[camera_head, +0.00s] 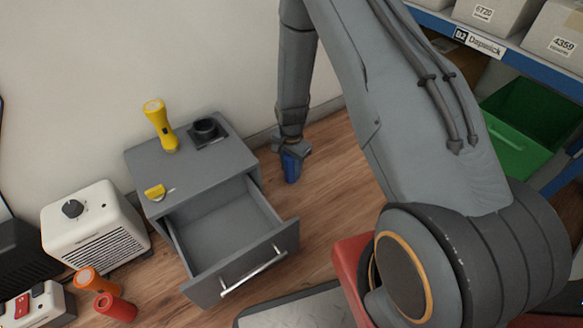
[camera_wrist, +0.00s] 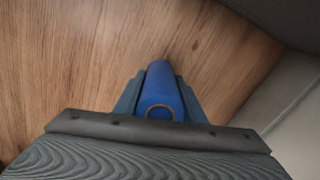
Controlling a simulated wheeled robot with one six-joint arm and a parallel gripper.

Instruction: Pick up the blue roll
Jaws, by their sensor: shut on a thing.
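The blue roll (camera_head: 291,168) is upright between the fingers of my gripper (camera_head: 290,152), to the right of the grey drawer cabinet in the head view. In the wrist view the blue roll (camera_wrist: 162,92) lies between the two fingers, with its round end toward the camera. My gripper (camera_wrist: 160,95) is shut on it. Wooden floor shows around the roll; I cannot tell whether its lower end touches the floor.
The grey cabinet (camera_head: 150,160) has its drawer (camera_head: 285,238) pulled open and empty. A white heater (camera_head: 95,222) stands left, a green bin (camera_head: 520,125) right.

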